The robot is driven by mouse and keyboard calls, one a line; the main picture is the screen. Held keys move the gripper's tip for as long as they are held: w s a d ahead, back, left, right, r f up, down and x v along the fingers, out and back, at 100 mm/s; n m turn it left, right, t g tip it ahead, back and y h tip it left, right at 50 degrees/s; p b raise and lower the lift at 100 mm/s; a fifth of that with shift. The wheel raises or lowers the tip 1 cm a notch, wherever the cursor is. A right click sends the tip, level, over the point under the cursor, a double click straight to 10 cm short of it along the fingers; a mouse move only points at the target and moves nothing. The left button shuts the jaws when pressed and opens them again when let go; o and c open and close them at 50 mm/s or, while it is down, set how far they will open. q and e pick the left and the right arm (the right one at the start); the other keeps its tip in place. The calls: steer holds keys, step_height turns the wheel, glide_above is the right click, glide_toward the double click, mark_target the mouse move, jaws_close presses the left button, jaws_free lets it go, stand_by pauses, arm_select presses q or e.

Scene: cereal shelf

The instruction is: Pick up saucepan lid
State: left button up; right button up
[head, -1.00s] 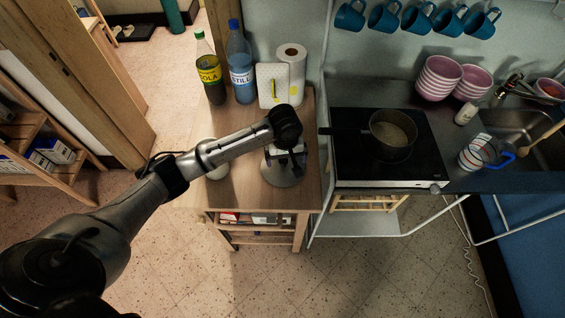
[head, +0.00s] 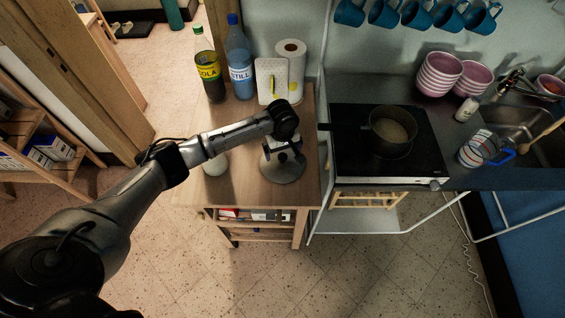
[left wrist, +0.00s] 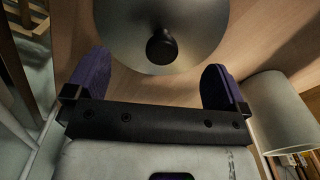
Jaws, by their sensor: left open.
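The saucepan lid (head: 284,170) is a round grey metal disc lying on the wooden side table. In the left wrist view the lid (left wrist: 190,30) is at the top with its dark round knob (left wrist: 162,46) facing me. My left gripper (head: 287,152) is over the far part of the lid in the head view. In the left wrist view my left gripper (left wrist: 158,75) has its two purple fingertips wide apart, with the knob lying between their lines but beyond the palm. Nothing is held. The saucepan (head: 391,136) stands on the black hob. My right gripper is not in view.
Cola (head: 209,70) and water bottles (head: 239,62), a paper roll (head: 290,62) and a white board (head: 271,82) stand at the table's back. A white cylindrical object (left wrist: 278,110) stands beside the lid. The hob (head: 350,168) adjoins on the right.

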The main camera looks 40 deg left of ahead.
mark_target(282, 155)
arm_select(q)
steer(key=shift+f+b, duration=0.4)
steer(key=shift+f, duration=2.2)
steer(key=c, duration=0.7)
steer(key=shift+r, duration=0.1)
